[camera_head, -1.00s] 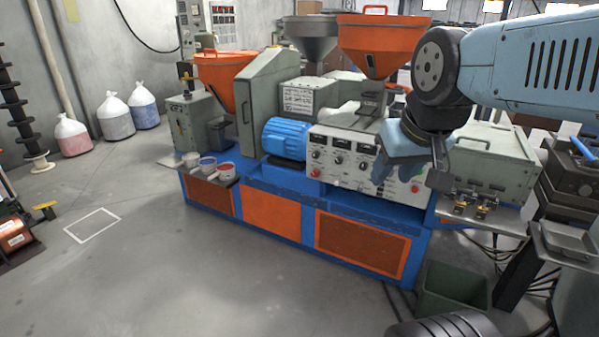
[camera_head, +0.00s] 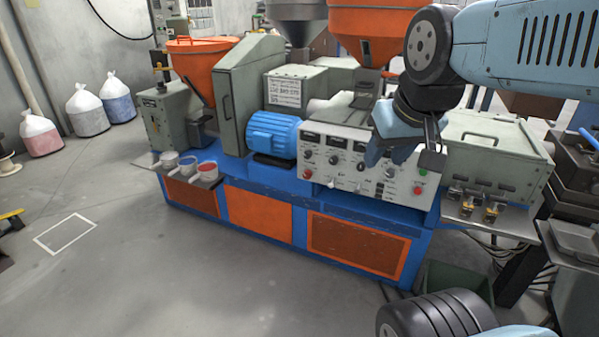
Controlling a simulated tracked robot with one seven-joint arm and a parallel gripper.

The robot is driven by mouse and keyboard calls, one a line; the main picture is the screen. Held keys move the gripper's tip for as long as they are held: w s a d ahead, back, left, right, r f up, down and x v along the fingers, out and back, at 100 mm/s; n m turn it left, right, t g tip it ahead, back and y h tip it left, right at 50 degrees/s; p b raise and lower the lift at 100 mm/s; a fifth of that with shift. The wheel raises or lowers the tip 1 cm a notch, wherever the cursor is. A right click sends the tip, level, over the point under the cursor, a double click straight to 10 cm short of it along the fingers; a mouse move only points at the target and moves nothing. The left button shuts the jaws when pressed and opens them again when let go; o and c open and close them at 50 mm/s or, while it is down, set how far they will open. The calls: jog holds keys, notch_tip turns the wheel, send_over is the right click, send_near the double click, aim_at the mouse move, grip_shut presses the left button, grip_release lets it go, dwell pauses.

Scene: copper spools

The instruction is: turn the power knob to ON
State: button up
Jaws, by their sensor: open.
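The control panel (camera_head: 345,170) is a pale grey sloped face on the blue and orange machine, with several dark knobs, black meters and red buttons. One knob (camera_head: 333,160) shows in the middle of the panel. A red button (camera_head: 419,190) sits at its lower right. I cannot read the labels, so I cannot tell which knob is the power knob. My gripper (camera_head: 402,158) is open and empty, with a blue finger and a dark finger in front of the right part of the panel. It hides some of the controls there. I cannot tell whether it touches the panel.
A blue motor (camera_head: 272,135) is left of the panel. An orange hopper (camera_head: 370,30) stands above it. A grey cabinet (camera_head: 490,150) and a shelf with brass parts (camera_head: 480,212) are to the right. A green bin (camera_head: 450,280) stands in front.

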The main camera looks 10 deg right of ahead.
jog(key=shift+o, duration=0.2)
jog(key=o, duration=0.3)
jog(key=shift+w+d, duration=0.1)
jog(key=shift+w, duration=0.25)
jog(key=shift+o, duration=0.9)
jog(key=w+d+f+n+g+h, duration=0.1)
jog(key=w+d+f+g, duration=0.1)
jog(key=w, duration=0.6)
jog(key=shift+d+f+n+h, duration=0.2)
jog(key=shift+d+n+h, duration=0.1)
jog(key=shift+d, duration=0.5)
jog(key=w+d+f+n+g+h, duration=0.15)
jog(key=w+f, duration=0.25)
jog(key=w, duration=0.4)
jog(key=n+t+h, duration=0.8)
jog(key=n+t, duration=0.5)
jog(key=n, duration=1.3)
send_near(306, 177)
jog(key=shift+g+y, duration=0.25)
jog(key=x, duration=0.9)
jog(key=shift+w+d+r, duration=0.2)
jog(key=shift+w+r, duration=0.05)
jog(key=shift+r, duration=0.1)
jog(key=shift+c, duration=0.3)
